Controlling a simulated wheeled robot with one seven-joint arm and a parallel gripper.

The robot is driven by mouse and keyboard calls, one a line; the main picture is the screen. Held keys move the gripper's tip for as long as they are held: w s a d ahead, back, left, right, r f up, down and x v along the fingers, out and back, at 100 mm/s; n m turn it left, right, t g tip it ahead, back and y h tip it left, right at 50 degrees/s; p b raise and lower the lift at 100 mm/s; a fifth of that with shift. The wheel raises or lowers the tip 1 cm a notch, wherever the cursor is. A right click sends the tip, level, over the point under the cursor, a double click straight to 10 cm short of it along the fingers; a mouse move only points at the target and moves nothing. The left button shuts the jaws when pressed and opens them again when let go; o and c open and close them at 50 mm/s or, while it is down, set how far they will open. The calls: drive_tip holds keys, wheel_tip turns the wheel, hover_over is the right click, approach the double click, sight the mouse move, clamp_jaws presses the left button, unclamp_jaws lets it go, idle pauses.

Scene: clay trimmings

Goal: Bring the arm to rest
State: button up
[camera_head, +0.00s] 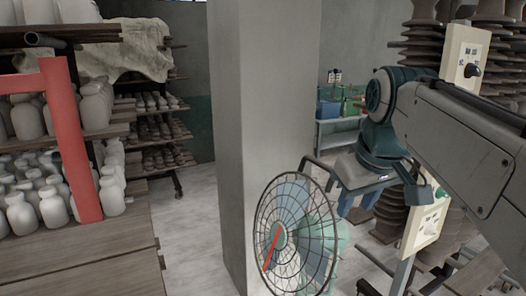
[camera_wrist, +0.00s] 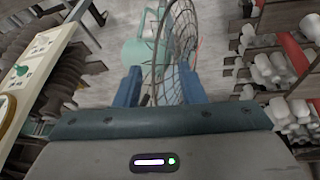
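My gripper (camera_head: 378,199) hangs at the end of my arm, which reaches in from the right in the head view. The wrist view shows its two blue fingers apart, with the gap between the fingertips (camera_wrist: 160,78) empty. A standing fan (camera_head: 290,237) with a round wire cage is below and left of the gripper in the head view. The fan cage (camera_wrist: 178,45) also shows beyond the fingers in the wrist view. I cannot tell how far the fingers are from it.
A grey pillar (camera_head: 262,110) rises behind the fan. Shelves with white jars (camera_head: 52,205) and a red frame (camera_head: 75,140) stand at left. A control panel (camera_head: 466,55) and stacked brown discs (camera_head: 425,35) are close to my arm at right. Floor (camera_head: 185,235) is open left of the pillar.

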drive_tip(key=s+f+m, duration=0.1)
drive_tip(key=s+f, duration=0.2)
drive_tip(key=f, duration=0.4)
drive_tip(key=s+f+m, duration=0.1)
drive_tip(key=s+f, duration=0.3)
drive_tip(key=f, duration=0.3)
drive_tip(key=s+a+f+m, duration=0.1)
drive_tip(key=s+f, duration=0.2)
drive_tip(key=f, duration=0.4)
drive_tip(key=shift+s+f+m+g+b, duration=0.15)
drive_tip(key=shift+s+m+g+b, duration=0.15)
drive_tip(key=shift+s+g, duration=0.1)
drive_tip(key=shift+w+a, duration=0.1)
drive_tip(key=shift+w, duration=0.05)
idle(1.1)
